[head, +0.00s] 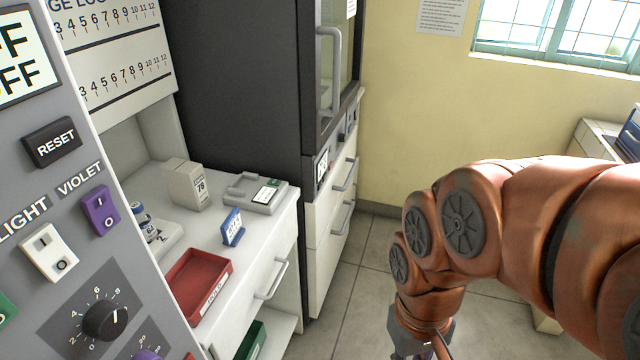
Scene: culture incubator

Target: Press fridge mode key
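A tall dark cabinet (240,80) with a glass door and a grey vertical handle (331,75) stands at the back, and it looks like the fridge. A narrow control strip below its door carries a small display (322,165) and small dark controls (346,127). They are seen at a steep angle, and I cannot make out which one is the mode key. My gripper (425,345) hangs low at the bottom edge, to the right of and nearer than the cabinet, apart from it. Its fingertips are cut off by the frame, so its opening does not show.
A large grey panel with a RESET key (52,142), violet switch (101,211) and black dial (104,319) fills the near left. A white counter (262,222) holds a red tray (200,285) and small devices. Tiled floor (375,250) lies clear before the cabinet drawers.

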